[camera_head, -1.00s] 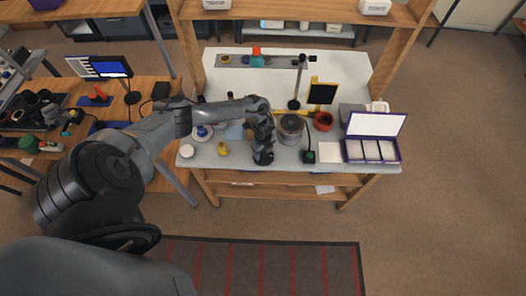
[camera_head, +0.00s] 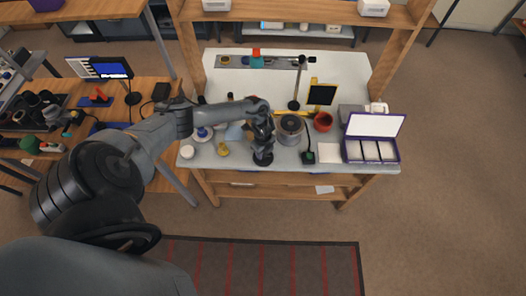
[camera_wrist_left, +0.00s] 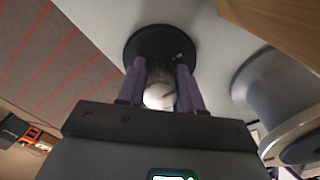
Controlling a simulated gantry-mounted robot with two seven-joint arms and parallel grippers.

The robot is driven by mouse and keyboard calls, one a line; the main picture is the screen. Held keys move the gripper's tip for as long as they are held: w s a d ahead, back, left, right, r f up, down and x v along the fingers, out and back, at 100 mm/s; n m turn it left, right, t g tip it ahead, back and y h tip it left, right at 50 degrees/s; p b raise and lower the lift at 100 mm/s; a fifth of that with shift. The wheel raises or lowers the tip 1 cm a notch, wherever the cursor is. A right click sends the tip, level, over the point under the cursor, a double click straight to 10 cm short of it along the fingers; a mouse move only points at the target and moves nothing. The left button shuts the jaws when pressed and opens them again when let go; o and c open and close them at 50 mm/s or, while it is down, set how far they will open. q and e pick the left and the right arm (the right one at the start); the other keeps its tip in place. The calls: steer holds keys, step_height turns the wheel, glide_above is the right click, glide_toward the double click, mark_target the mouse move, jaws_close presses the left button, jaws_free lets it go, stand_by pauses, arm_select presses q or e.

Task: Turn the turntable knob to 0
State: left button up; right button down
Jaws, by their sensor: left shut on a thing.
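My left gripper (camera_head: 263,149) reaches down to a black round base (camera_head: 263,160) at the front edge of the white bench top. In the left wrist view its two purple fingers (camera_wrist_left: 160,75) are shut on a pale, rounded knob (camera_wrist_left: 159,95) with a small red mark. The black disc (camera_wrist_left: 150,42) lies just beyond the fingertips and has a small light mark on its right. The knob is hidden by the gripper in the head view. I cannot read a number on it. My right gripper is not in view.
A silver cylinder (camera_head: 290,129) stands close right of the gripper. A red cup (camera_head: 323,122), a black stand (camera_head: 308,157) and a purple-edged open case (camera_head: 371,151) are farther right. Small yellow and white items (camera_head: 187,152) lie to the left.

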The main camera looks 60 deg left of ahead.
arm_select(q)
steer(key=o, duration=1)
steer(key=shift+o, duration=0.2)
step_height(320, 180, up, 11)
steer(key=shift+f+p, duration=0.1)
steer(key=shift+p, duration=0.65)
steer(key=shift+s, duration=0.1)
